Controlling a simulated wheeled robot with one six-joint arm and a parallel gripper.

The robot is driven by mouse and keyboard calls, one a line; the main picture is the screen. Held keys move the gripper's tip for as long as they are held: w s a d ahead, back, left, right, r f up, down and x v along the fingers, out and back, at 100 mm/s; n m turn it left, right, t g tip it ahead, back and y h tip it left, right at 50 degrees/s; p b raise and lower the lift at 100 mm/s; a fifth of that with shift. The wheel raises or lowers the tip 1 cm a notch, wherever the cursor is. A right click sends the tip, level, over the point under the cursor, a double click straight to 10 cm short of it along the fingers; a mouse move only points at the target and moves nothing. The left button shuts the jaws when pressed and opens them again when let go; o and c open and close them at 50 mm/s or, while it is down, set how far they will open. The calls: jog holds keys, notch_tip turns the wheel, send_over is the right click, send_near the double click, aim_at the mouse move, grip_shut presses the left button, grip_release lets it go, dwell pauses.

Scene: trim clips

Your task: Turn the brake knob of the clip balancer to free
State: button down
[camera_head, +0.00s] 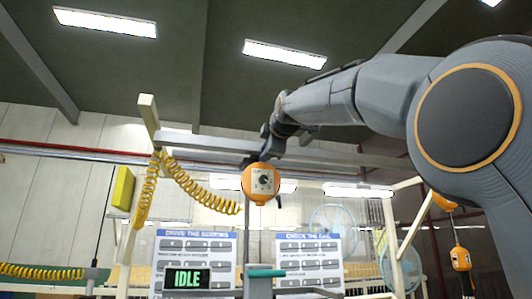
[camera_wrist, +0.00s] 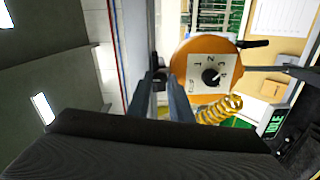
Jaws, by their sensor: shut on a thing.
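The clip balancer is a round orange housing (camera_head: 259,193) hanging below a beam in the head view, and it shows large in the wrist view (camera_wrist: 188,62). Its pale face plate bears a black round dial (camera_wrist: 211,76) with numbers around it and a white pointer mark. My gripper (camera_wrist: 160,78) is at the balancer's upper edge, beside the face plate and apart from the dial. It is shut on a small dark piece there, mostly hidden between the fingertips; I cannot tell if this is the brake knob. In the head view my gripper (camera_head: 262,159) is just above the housing.
A grey beam (camera_head: 210,143) runs behind my gripper. A yellow coiled hose (camera_head: 200,190) hangs left of the balancer. A green IDLE display (camera_head: 187,278) and printed boards (camera_head: 307,258) stand below. Another orange unit (camera_head: 460,258) hangs at the right.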

dwell(0.4)
jog(key=c, duration=1.6)
grip_release()
jog(key=b+v, duration=0.3)
jog(key=v, duration=0.5)
jog(key=shift+b, duration=0.35)
jog(key=shift+w, duration=0.1)
